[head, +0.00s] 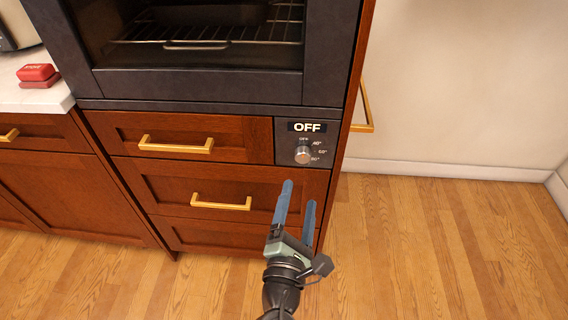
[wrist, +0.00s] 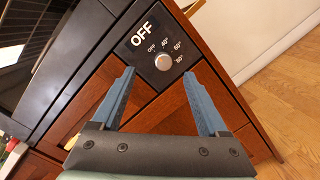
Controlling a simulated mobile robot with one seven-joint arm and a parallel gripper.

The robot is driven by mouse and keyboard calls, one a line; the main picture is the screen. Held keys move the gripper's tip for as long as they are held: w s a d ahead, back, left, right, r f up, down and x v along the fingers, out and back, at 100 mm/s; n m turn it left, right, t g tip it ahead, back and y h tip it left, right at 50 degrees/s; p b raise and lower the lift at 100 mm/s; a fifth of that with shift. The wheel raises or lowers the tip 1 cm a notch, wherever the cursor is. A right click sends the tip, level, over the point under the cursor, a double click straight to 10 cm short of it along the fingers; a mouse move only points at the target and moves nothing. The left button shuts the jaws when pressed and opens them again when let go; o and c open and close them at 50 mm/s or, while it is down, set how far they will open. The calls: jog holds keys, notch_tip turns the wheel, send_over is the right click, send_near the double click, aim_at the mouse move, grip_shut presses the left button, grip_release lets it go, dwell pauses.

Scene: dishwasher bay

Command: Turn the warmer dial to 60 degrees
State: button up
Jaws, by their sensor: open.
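The warmer dial (head: 302,155) is a small round silver knob on a dark panel (head: 318,160) at the right end of the upper drawer. Its marks read OFF, 40, 60 and 80 degrees, and the display (head: 307,127) above reads OFF. The dial also shows in the wrist view (wrist: 162,62), beyond and between my fingertips. My gripper (head: 299,192) has two blue fingers, open and empty. In the head view it is below the dial, apart from it. The dial's exact pointer direction is too small to tell.
An oven with a wire rack (head: 220,33) is above the drawers. Brass handles (head: 175,144) stick out from the wooden drawers at left. Another brass handle (head: 366,105) is on the cabinet's right side. The wooden floor (head: 440,240) at right is clear.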

aim_at(302, 159)
jog(key=shift+n, duration=0.5)
jog(key=w, duration=0.4)
jog(key=w+f+b, duration=0.1)
jog(key=w, duration=0.3)
jog(key=w+f+b, duration=0.1)
jog(key=w, duration=0.3)
jog(key=shift+w, duration=0.25)
grip_shut()
